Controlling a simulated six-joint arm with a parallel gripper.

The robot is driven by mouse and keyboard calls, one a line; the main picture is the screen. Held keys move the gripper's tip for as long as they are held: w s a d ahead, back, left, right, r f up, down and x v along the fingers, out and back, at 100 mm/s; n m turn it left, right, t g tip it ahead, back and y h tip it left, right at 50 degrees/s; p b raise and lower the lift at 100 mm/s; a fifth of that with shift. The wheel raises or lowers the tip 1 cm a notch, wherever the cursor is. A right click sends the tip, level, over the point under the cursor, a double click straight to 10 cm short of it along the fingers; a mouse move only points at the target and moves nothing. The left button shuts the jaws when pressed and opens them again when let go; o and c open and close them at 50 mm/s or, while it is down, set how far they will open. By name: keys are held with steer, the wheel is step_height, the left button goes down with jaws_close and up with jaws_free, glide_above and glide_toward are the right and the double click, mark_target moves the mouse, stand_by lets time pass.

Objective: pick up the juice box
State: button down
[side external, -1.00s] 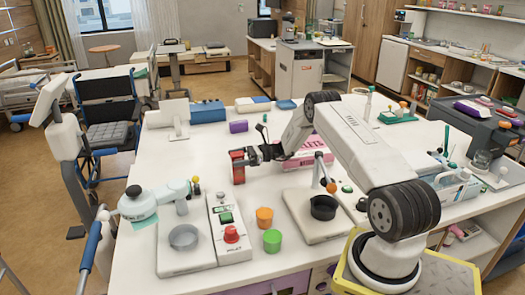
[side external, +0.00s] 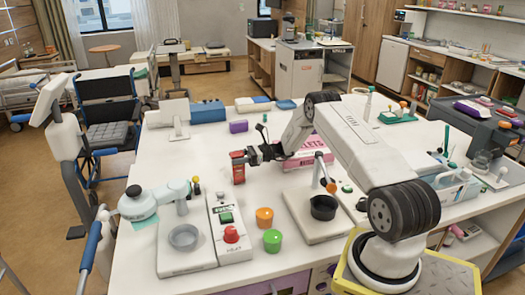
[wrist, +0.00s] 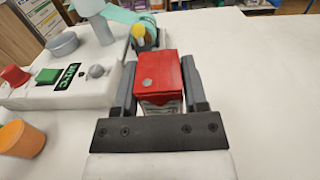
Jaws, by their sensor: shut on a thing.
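The juice box (side external: 238,170) is a small red carton with a lighter lower side, upright at the middle left of the white table in the side view. In the wrist view the juice box (wrist: 160,80) shows its red top with a small round pale spot, between the two dark fingers. My gripper (side external: 246,155) reaches it from the right, and in the wrist view my gripper (wrist: 160,88) is shut on the box with a finger along each side. Whether the box's bottom touches the table is hard to tell.
A control box (side external: 229,228) with green and red buttons stands in front, beside an orange cup (side external: 264,218) and a green cup (side external: 272,241). A pink box (side external: 306,155) lies right of the gripper. The table left of the juice box is clear.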

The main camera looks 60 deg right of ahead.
steer(key=shift+r, duration=0.1)
steer(key=shift+r, duration=1.6)
steer(key=s+a+r, duration=0.5)
steer(key=s+r, duration=0.4)
steer(key=s, duration=0.4)
steer(key=shift+a+r, duration=0.2)
steer(key=shift+r, duration=0.1)
